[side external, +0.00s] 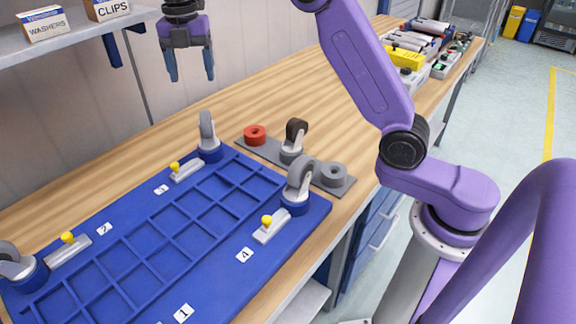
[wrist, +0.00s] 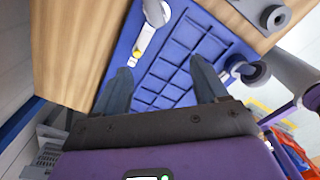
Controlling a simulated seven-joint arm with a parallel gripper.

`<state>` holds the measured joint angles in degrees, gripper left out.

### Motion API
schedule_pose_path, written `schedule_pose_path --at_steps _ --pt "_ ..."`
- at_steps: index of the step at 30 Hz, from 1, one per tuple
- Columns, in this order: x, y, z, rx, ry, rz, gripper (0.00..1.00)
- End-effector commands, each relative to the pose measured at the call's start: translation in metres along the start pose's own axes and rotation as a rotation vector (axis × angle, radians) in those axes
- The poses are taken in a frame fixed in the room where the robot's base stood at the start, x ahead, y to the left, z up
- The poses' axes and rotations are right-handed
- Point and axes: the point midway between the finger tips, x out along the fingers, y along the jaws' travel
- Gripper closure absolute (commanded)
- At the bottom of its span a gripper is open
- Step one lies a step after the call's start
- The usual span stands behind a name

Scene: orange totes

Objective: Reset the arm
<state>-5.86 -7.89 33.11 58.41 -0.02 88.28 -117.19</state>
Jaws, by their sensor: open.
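My gripper (side external: 190,66) hangs in the air above the back part of the workbench, at the upper left of the side external view. Its two blue-grey fingers are apart with nothing between them. They also show spread in the wrist view (wrist: 162,85), with the blue gridded board (wrist: 185,58) beyond them. In the side external view my purple arm rises from the right and bends over the bench, clear of the board (side external: 225,270).
On the board are caster wheels (side external: 298,185) and yellow-knobbed clamps (side external: 272,226). Behind it, a grey strip (side external: 262,150) holds a red ring (side external: 255,135), a caster and a grey ring (side external: 333,175). A shelf (side external: 75,38) with boxes is left of my gripper. The bench middle is clear.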

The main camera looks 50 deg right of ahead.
Motion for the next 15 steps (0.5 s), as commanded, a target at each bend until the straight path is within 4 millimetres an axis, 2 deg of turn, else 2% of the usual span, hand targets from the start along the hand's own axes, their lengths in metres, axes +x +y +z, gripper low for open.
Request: schedule_pose_path --at_steps 1,8,15 --pt "-0.001 -0.004 -0.013 0.036 0.000 0.001 0.28" --pt "0.003 -0.030 -0.065 0.231 0.000 0.006 0.28" --pt "0.013 -0.077 -0.115 0.435 0.003 0.012 0.28"
